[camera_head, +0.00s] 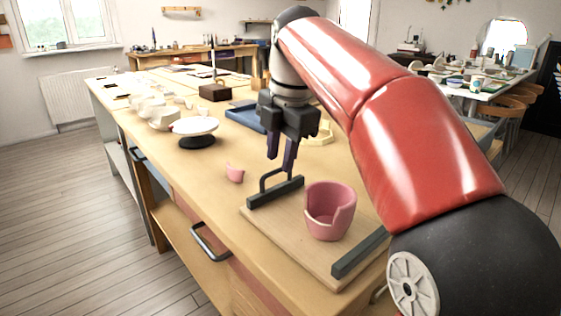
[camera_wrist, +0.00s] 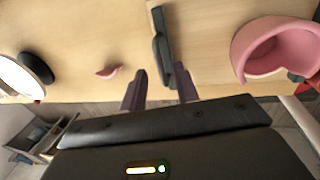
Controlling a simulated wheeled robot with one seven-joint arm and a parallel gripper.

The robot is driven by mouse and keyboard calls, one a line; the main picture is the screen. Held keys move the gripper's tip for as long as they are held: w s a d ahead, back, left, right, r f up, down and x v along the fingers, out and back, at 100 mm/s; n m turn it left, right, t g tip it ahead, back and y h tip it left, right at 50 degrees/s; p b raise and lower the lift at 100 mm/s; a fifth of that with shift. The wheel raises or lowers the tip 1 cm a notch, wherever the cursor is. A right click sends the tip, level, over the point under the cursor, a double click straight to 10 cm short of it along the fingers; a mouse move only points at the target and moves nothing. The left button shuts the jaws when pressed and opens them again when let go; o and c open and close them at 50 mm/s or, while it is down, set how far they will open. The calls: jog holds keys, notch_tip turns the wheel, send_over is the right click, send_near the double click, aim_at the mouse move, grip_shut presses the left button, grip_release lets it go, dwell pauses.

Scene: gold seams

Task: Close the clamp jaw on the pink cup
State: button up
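The pink cup (camera_head: 330,212) stands upright on a wooden clamp board (camera_head: 290,240), with a piece broken out of its rim. It also shows at the right in the wrist view (camera_wrist: 262,45). The dark clamp jaw (camera_head: 276,192) with its loop handle lies across the board left of the cup, with a gap between them. A second dark jaw (camera_head: 360,252) is at the board's near right end. My gripper (camera_head: 281,164) is open and empty, pointing down at the handle. In the wrist view the jaw (camera_wrist: 160,25) reaches toward the space between my fingers (camera_wrist: 161,84); contact cannot be told.
A small pink shard (camera_head: 235,172) lies on the table left of the board. A white plate on a dark stand (camera_head: 195,127), white bowls (camera_head: 163,119) and a blue tray (camera_head: 245,116) are farther back. The table's front edge has a handle (camera_head: 208,243).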

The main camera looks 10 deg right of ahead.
jog(key=shift+w+a+f, duration=0.1)
jog(key=shift+w+f, duration=0.05)
jog(key=shift+f, duration=0.65)
grip_shut()
